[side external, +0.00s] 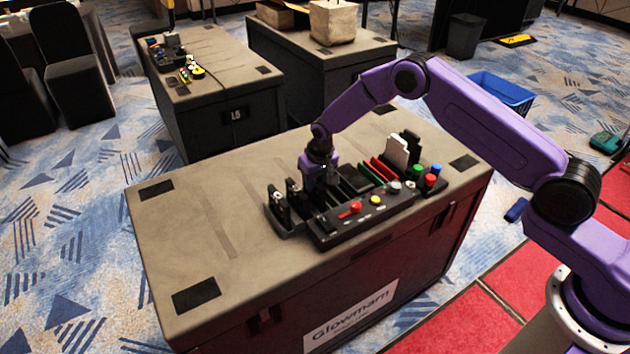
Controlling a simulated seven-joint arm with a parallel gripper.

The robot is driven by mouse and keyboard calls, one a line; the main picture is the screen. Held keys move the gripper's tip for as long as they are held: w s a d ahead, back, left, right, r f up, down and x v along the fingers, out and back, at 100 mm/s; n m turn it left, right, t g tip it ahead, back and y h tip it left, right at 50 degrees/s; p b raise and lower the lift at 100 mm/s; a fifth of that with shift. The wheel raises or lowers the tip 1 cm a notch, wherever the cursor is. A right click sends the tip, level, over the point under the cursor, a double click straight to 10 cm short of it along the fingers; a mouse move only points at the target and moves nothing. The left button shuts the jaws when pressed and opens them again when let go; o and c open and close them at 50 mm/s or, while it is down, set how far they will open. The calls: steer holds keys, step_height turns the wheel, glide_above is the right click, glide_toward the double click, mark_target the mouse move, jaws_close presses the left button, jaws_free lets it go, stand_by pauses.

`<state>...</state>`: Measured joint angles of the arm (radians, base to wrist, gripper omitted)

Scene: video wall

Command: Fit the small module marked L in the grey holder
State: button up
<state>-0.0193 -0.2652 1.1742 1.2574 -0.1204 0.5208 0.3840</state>
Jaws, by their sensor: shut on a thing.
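My gripper (322,180) points down over the left part of a dark rack (325,238) on the near grey case top (190,235). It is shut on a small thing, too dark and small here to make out. No letter L can be read on any piece, so I cannot tell which one is the small module. I also cannot tell the grey holder apart among the dark slots around the gripper. A dark stand with upright black pieces (280,207) is just left of the gripper.
Red and green boards, a white block (397,150) and coloured cylinders (429,183) stand to the right. The case's left half is clear. Two more cases (215,85) stand behind.

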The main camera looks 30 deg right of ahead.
steer(key=shift+f, duration=0.1)
stand_by(0.6)
steer(key=o, duration=1.1)
steer(key=shift+w+v, duration=0.25)
steer(key=shift+v, duration=1.05)
steer(key=shift+w+v, duration=0.3)
steer(key=shift+v, duration=1.05)
steer(key=shift+w+v, duration=0.25)
steer(key=shift+v, duration=1.05)
